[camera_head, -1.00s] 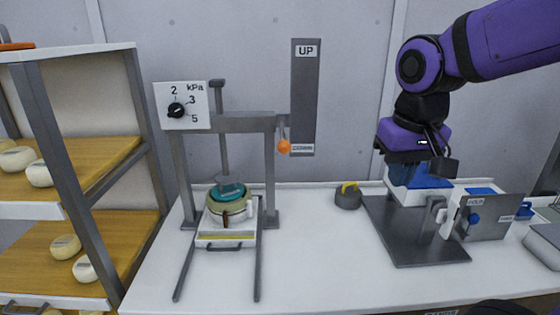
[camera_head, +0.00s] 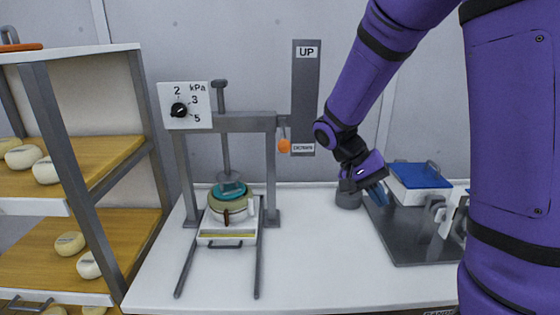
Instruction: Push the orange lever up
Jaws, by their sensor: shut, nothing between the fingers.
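The orange lever (camera_head: 284,146) has a round orange knob. It sits low beside a grey upright plate (camera_head: 305,98) marked UP at the top and with a smaller label at the bottom, beside which the knob rests. The lever is on the right end of the grey press frame (camera_head: 240,124). My gripper (camera_head: 380,198) is to the right of and below the knob, clear of it, above the table near a dark round object. It is shut and empty; its fingertips are small and partly hard to make out.
A press with a cheese mould (camera_head: 231,202) stands left of the lever, with a pressure dial (camera_head: 185,106) above. A shelf (camera_head: 80,160) with cheeses is far left. The white table front centre is clear.

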